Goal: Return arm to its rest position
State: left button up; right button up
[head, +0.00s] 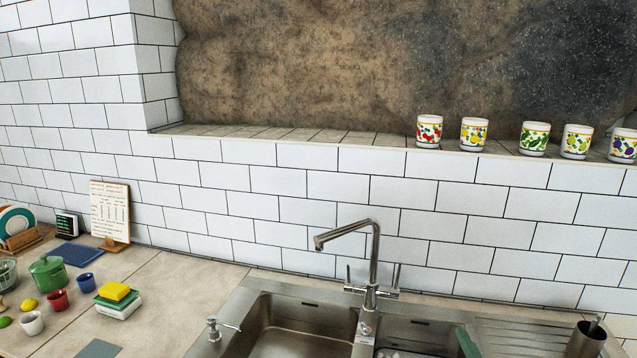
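Neither of my grippers nor any part of my arms shows in the head view. The view holds a tiled wall, a ledge and a counter with a sink. Whether either gripper holds anything cannot be seen.
A metal sink (290,334) with a tall faucet (371,262) is set in the counter (185,290). At left stand a green pot (47,275), cups, stacked sponges (117,296) and a recipe board (110,212). Several patterned cups, one with red fruit (429,131), line the ledge (290,136).

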jog(key=s+f+m+g, duration=0.7)
jog(key=s+f+g, duration=0.1)
jog(key=s+f, duration=0.45)
jog(key=s+a+f+m+g+y, duration=0.1)
jog(key=s+a+f+g, duration=0.15)
jog(key=s, duration=0.45)
jog(key=s+a+f+m+g, duration=0.1)
jog(key=s+f+m+g, duration=0.15)
jog(key=s, duration=0.45)
notch_tip(320, 180, down, 35)
jog(key=s+g+b, duration=0.2)
jog(key=b, duration=0.9)
jog(key=s+d+f+b, duration=0.1)
jog(key=s+f+b, duration=0.3)
jog(key=s+f, duration=0.4)
jog(key=s+d+f+n+g+b, duration=0.1)
jog(key=s+f+b, duration=0.4)
jog(key=f, duration=1.3)
jog(key=s+d, duration=0.1)
jog(key=s, duration=0.3)
jog(key=shift+f, duration=0.4)
